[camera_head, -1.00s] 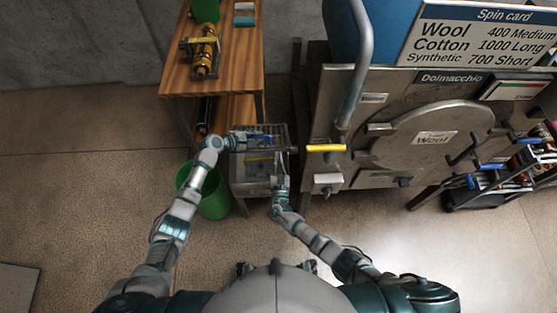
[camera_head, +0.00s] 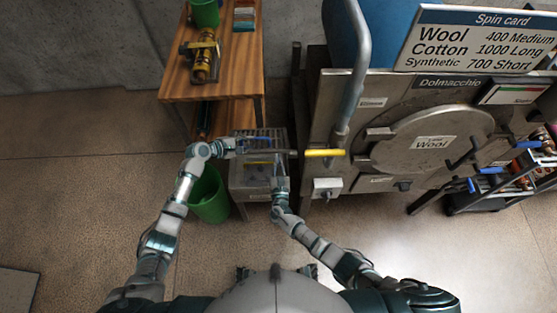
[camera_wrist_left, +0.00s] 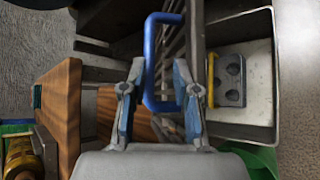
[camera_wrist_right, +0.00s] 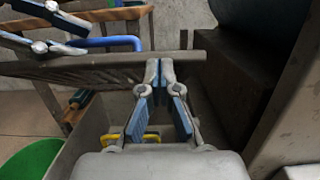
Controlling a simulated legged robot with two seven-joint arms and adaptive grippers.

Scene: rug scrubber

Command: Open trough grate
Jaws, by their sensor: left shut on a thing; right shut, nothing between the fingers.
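The trough (camera_head: 249,182) stands between the wooden table and the machine. Its slatted grate (camera_wrist_right: 90,68) is raised and tilted; the trough's inside shows beside it in the left wrist view (camera_wrist_left: 255,110). My left gripper (camera_head: 240,146) is shut on the grate's blue handle (camera_wrist_left: 151,60), which also shows in the right wrist view (camera_wrist_right: 120,41). My right gripper (camera_head: 279,167) is shut and empty, its fingertips (camera_wrist_right: 159,68) close by the grate's slats; I cannot tell if they touch. A yellow handle on a grey part (camera_wrist_left: 230,80) lies inside the trough.
The machine (camera_head: 330,110), with a yellow-handled lever (camera_head: 325,153), stands close on the right. The wooden table (camera_head: 235,75) stands at the back left. A green bucket (camera_head: 209,198) is left of the trough. Floor in front is clear.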

